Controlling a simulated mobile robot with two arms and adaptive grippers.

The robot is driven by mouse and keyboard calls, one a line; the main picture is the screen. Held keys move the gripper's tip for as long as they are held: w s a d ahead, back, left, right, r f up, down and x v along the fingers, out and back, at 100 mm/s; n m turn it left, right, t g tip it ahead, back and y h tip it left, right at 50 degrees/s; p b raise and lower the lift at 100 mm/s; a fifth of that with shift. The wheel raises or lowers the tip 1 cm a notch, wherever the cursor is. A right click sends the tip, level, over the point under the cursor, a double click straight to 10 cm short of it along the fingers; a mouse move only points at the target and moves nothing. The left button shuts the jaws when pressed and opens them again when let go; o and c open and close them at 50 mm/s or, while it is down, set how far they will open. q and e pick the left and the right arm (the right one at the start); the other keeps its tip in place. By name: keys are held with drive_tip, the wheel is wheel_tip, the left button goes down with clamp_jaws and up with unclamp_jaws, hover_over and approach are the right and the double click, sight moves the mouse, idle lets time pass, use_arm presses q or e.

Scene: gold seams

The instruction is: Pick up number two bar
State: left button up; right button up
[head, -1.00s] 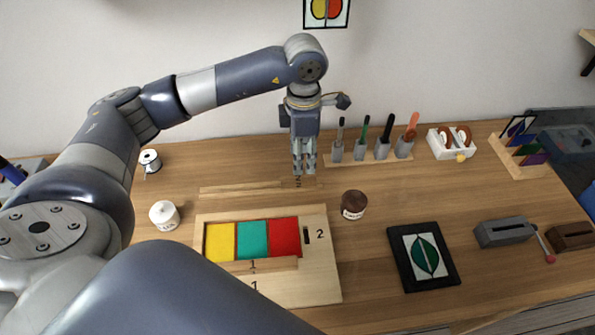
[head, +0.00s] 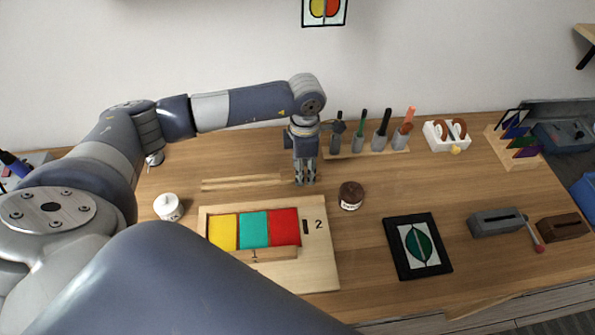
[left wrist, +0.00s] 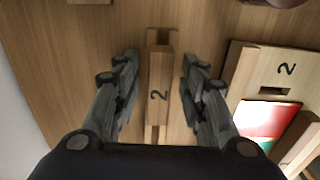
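The number two bar (left wrist: 159,85) is a pale wooden bar with a black "2", seen in the left wrist view. It lies on the table along a narrow wooden piece that shows at both its ends. My left gripper (left wrist: 158,88) is open, with one finger on each side of the bar and a visible gap to each. In the head view the left gripper (head: 305,183) points down at the table behind the board, and I cannot make out the bar there. My right gripper is not in view.
A wooden board (head: 320,270) holds yellow, teal and red panels, with a bar marked 1 in front of them. A brown jar (head: 351,195) stands close right of my gripper. A tool rack (head: 365,151) stands behind. A white jar (head: 168,207) is at left.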

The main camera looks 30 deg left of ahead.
use_arm(q)
clamp_jaws()
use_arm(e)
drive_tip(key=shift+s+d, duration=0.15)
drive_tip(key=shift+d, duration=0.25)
use_arm(q)
drive_tip(key=shift+r, duration=0.1)
drive_tip(key=shift+r+b, duration=0.3)
drive_tip(key=shift+r, duration=0.1)
wheel_tip(320, 180, up, 2)
drive_tip(key=shift+w+r+b, duration=0.1)
drive_tip(key=shift+r+b, duration=0.1)
drive_tip(key=shift+b, duration=0.5)
drive_tip(key=s+b, duration=0.1)
drive_tip(key=s, duration=0.4)
drive_tip(key=s+r+b, duration=0.1)
drive_tip(key=s, duration=0.4)
drive_tip(key=s+b, duration=0.2)
drive_tip(key=s, duration=0.3)
drive_tip(key=shift+s+d+r, duration=0.2)
drive_tip(key=shift+s+r, duration=0.05)
drive_tip(key=shift+r, duration=0.05)
drive_tip(key=shift+s+r, duration=0.25)
drive_tip(key=shift+s, duration=0.1)
drive_tip(key=shift+r, duration=0.35)
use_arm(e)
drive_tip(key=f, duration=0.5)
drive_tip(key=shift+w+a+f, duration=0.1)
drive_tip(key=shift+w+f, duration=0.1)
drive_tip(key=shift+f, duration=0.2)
